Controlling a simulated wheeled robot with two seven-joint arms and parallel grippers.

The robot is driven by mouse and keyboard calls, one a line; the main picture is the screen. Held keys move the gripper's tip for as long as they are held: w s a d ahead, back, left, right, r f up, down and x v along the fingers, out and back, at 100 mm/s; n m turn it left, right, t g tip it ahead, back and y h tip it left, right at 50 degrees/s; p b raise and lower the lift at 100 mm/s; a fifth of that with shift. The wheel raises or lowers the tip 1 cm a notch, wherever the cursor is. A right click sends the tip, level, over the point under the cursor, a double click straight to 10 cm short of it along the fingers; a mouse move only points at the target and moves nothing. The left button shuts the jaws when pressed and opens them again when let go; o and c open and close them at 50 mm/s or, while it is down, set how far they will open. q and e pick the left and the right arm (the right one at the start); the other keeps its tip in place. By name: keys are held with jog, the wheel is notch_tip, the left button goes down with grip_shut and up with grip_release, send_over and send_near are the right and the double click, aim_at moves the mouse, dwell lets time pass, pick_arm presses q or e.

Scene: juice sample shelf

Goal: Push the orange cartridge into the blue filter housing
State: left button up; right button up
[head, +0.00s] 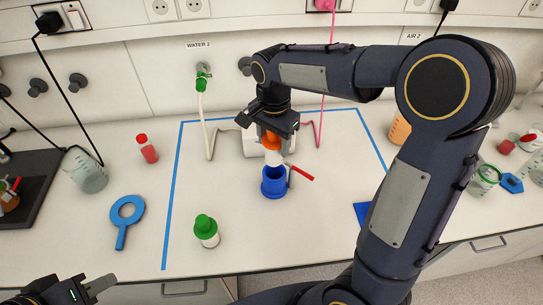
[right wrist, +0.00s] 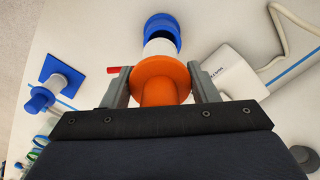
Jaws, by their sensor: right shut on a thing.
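The orange cartridge (head: 271,140) has an orange top and a white lower body. My right gripper (head: 272,127) is shut on it and holds it upright above the blue filter housing (head: 274,186). In the right wrist view the orange flange (right wrist: 162,77) sits between the two fingers, and the white body points at the blue housing (right wrist: 161,27). The white lower end is at the housing's mouth; I cannot tell how far it is inside. My left gripper (head: 94,290) is at the bottom left, away from these things, and its jaws are partly cut off.
A white box with hoses (head: 257,146) stands behind the housing. A red-handled lever (head: 300,173) is at the housing's right. A green-capped cartridge (head: 207,232) stands front left, with a blue ring wrench (head: 127,215) further left. Blue tape (head: 174,180) borders the area.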

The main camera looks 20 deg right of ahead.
aim_at(274, 166)
jog(key=shift+w+d+f, duration=0.2)
jog(key=shift+w+d, duration=0.15)
jog(key=shift+f+b, duration=1.95)
jog(key=shift+f, duration=0.35)
jog(key=shift+r, duration=0.1)
jog(key=shift+s+f+b, duration=0.1)
jog(key=shift+f+b, duration=1.9)
jog(key=shift+f, duration=1.1)
jog(key=shift+r, duration=0.1)
jog(key=shift+r+p, duration=2.35)
jog(key=shift+r, duration=0.4)
jog(key=shift+f+b, duration=0.5)
jog(key=shift+f, duration=0.3)
